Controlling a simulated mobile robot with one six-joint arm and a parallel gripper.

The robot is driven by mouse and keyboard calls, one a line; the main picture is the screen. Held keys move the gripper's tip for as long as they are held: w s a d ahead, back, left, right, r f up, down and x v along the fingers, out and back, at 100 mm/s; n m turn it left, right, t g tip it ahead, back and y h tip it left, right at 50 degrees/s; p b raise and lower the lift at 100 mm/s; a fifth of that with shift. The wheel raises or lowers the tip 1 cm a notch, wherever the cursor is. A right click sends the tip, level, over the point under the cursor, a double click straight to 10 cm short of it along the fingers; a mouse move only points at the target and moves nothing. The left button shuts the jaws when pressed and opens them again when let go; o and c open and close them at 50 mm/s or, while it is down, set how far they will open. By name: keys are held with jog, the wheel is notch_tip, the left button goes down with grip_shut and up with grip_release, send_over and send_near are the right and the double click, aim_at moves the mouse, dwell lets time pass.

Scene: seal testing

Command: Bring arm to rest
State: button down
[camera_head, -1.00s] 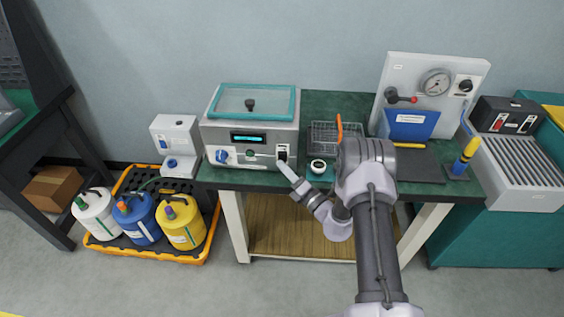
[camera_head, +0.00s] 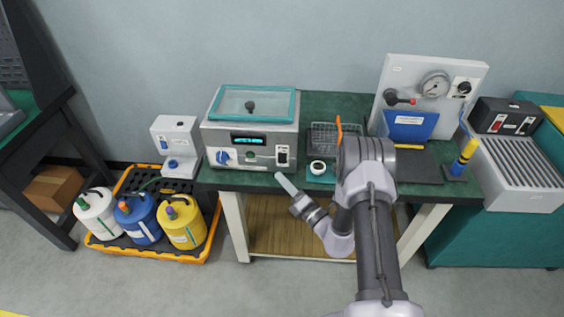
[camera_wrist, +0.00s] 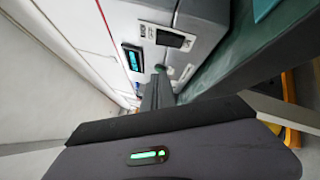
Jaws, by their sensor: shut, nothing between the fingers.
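My gripper (camera_head: 287,184) is shut and empty in the head view. It is in front of the bench's front edge, just below the ultrasonic-style box machine (camera_head: 222,135) with a teal-framed lid, and apart from it. My arm comes up from the bottom of the view and bends back down to the left. In the wrist view my shut fingers (camera_wrist: 158,88) point toward the machine's front panel (camera_wrist: 190,40), which shows a lit display and a dark switch.
A small white cup (camera_head: 318,167) and a wire basket (camera_head: 328,135) stand on the green bench (camera_head: 345,105). A gauge panel (camera_head: 455,65) stands at the back right. Several jugs sit in an orange-rimmed tray (camera_head: 98,243) on the floor at left. The floor at front left is clear.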

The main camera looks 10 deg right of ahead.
jog(key=shift+s+a+r, duration=0.1)
jog(key=shift+s+a, duration=0.1)
jog(key=shift+s, duration=0.45)
jog(key=s+a+r+n+g+y, duration=0.1)
jog(key=a+r+n+g+y, duration=0.4)
jog(key=a+r+n+y, duration=0.45)
jog(key=s+a+r+n+g+h, duration=0.1)
jog(key=s+a+r+n+g, duration=0.6)
jog(key=s+r+n+g, duration=0.4)
jog(key=s+d+r+n+g+h, duration=0.1)
jog(key=s+d+r+n+h, duration=0.1)
jog(key=s+n+h, duration=0.5)
jog(key=s+d+r+n+h, duration=0.1)
jog(key=s+r+n+h, duration=0.1)
jog(key=s+n, duration=0.6)
jog(key=s+d+r+n+t+h, duration=0.2)
jog(key=s+d+n+t+h, duration=0.1)
jog(key=d, duration=0.6)
jog(key=s+t+h, duration=0.1)
jog(key=t+h, duration=0.1)
jog(key=shift+d+r+h, duration=0.15)
jog(key=shift+r+h, duration=0.1)
jog(key=shift+h, duration=0.1)
